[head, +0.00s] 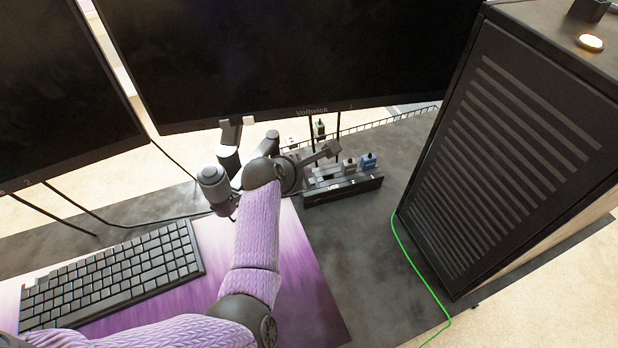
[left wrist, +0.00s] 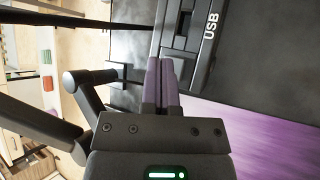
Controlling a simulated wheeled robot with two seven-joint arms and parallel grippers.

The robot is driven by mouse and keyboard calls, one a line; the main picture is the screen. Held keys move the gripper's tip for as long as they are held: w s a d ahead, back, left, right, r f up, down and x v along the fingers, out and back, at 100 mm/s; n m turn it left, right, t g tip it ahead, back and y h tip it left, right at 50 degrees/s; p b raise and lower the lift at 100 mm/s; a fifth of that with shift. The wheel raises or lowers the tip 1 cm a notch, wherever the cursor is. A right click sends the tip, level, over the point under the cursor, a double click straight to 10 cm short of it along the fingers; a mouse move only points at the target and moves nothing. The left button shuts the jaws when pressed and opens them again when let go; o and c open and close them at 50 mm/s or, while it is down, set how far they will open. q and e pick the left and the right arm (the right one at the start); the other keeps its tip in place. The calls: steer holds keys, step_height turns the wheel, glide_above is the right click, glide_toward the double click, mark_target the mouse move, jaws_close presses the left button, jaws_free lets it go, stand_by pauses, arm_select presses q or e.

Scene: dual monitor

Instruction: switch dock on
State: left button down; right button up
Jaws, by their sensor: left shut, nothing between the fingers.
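The dock (head: 342,190) is a low dark box with a white USB label on the desk below the middle monitor. A grey plug and a blue plug stand at its top. In the left wrist view its USB-labelled face (left wrist: 205,45) fills the upper middle. My left gripper (head: 328,151) is at the dock's left end, close to its top. Its purple fingers (left wrist: 161,75) are shut and empty, with tips beside the dock's edge. I cannot tell whether they touch it. No lit lamp shows on the dock. My right gripper is not in view.
Two dark monitors (head: 290,50) stand behind the dock. A large black slatted computer case (head: 510,150) stands to the right, with a green cable (head: 405,245) beside it. A keyboard (head: 110,275) lies on a purple mat (head: 300,275). Bare dark desk lies between mat and case.

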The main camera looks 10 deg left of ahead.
arm_select(q)
steer(key=shift+f, duration=0.1)
stand_by(0.3)
steer(key=shift+f, duration=0.35)
steer(key=shift+r+p, duration=0.55)
steer(key=shift+p, duration=0.2)
steer(key=shift+f, duration=0.1)
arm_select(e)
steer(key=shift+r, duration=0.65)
arm_select(q)
step_height(320, 180, up, 6)
steer(key=p, duration=0.7)
steer(key=shift+r, duration=0.25)
steer(key=shift+f, duration=0.25)
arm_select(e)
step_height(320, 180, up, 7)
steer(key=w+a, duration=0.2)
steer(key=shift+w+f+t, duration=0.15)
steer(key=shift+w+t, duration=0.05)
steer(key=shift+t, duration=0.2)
